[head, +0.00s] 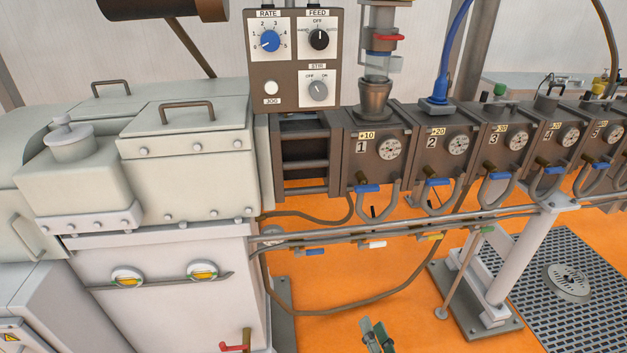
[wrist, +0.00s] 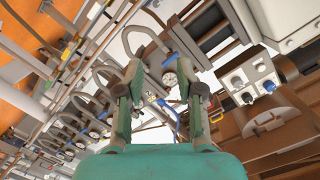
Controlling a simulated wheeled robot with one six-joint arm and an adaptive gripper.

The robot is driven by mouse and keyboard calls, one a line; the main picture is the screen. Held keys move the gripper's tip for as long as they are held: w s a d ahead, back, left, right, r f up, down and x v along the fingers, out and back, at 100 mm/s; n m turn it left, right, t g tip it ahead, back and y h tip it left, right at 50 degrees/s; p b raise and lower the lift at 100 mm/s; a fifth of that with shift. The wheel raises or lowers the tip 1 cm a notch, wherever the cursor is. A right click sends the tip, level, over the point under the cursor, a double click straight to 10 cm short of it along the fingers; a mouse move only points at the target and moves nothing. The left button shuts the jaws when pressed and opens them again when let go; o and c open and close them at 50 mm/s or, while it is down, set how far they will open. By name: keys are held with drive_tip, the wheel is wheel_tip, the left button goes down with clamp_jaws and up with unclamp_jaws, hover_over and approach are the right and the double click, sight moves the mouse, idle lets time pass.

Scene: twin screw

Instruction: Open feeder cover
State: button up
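I cannot clearly pick out the feeder cover in either view. The feed control panel (head: 293,58) stands at top centre in the head view, with a glass-sided feed tube (head: 377,66) to its right above barrel block 1. The panel also shows right of centre in the wrist view (wrist: 248,82). My gripper (head: 374,328) shows only its green-tipped fingers at the bottom edge of the head view. In the wrist view my gripper (wrist: 160,85) has its two fingers well apart with nothing held between them. It is apart from the panel and the tube.
A pale grey gearbox housing (head: 190,145) with handled lids fills the left. Numbered barrel blocks (head: 378,150) with hoses and blue valves run to the right. A pipe rail (head: 400,235) crosses below them. The orange floor (head: 330,300) is open around my gripper in the head view.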

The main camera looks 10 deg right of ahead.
drive_tip(key=w+a+r+m+t+y, duration=0.1)
drive_tip(key=w+r+m+t+y, duration=0.2)
drive_tip(key=w+r, duration=2.45)
wheel_tip(320, 180, up, 41)
drive_tip(key=s+a+m+g+y, duration=0.1)
drive_tip(key=s+a+m+y, duration=0.1)
drive_tip(key=a+y, duration=0.15)
drive_tip(key=shift+y, duration=0.35)
drive_tip(key=x, duration=1)
drive_tip(key=shift+w+d, duration=0.15)
drive_tip(key=shift+d, duration=0.05)
clamp_jaws()
